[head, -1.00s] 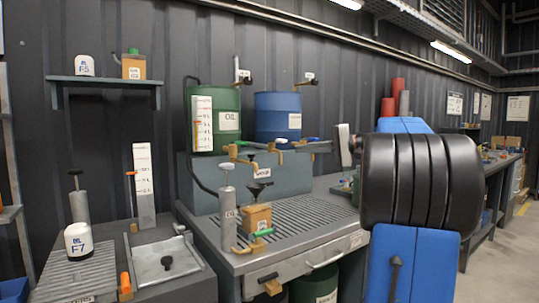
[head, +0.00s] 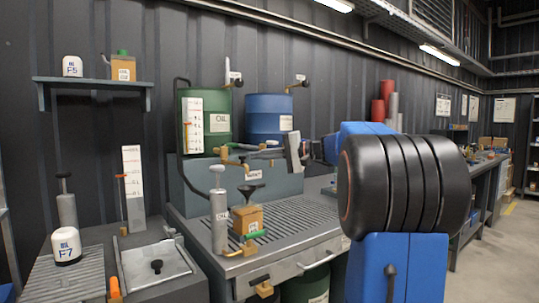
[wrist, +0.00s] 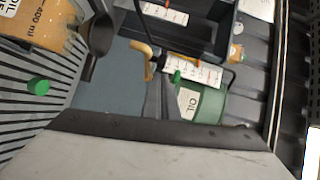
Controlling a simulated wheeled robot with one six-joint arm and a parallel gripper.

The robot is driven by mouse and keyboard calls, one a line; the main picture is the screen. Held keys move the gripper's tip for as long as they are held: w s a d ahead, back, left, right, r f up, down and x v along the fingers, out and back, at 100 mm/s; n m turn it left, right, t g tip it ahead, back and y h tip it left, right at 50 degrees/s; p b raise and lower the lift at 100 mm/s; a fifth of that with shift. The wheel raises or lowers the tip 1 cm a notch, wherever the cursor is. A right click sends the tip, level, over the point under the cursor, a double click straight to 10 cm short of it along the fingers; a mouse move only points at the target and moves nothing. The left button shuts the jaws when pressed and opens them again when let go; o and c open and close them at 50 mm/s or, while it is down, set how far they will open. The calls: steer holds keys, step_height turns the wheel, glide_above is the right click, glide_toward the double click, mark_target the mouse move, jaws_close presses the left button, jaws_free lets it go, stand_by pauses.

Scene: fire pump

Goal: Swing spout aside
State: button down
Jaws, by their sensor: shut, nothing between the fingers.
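A brass spout (head: 228,152) with a green handle stands in front of the green oil drum (head: 222,122). It also shows in the wrist view as a bent brass pipe (wrist: 142,48), with a green part beside it. My gripper (head: 258,154) is shut and empty, reaching in from the right close to the spouts at drum height. Whether it touches a spout I cannot tell. The blue drum's (head: 268,112) outlet is partly hidden behind my gripper. A broad grey surface, likely part of my gripper, fills the bottom of the wrist view.
A white scale (head: 192,125) stands by the green drum. A tray (head: 155,265) and white filter (head: 66,246) lie left.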

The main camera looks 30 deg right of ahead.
steer(key=shift+a, duration=0.45)
steer(key=shift+a, duration=0.15)
steer(key=w+a+m+t+h, duration=0.2)
steer(key=w+a+m+h, duration=0.1)
steer(key=a, duration=1.2)
steer(key=shift+w+a+h, duration=0.2)
steer(key=shift+a+h, duration=0.1)
steer(key=shift+h, duration=0.1)
stand_by(0.5)
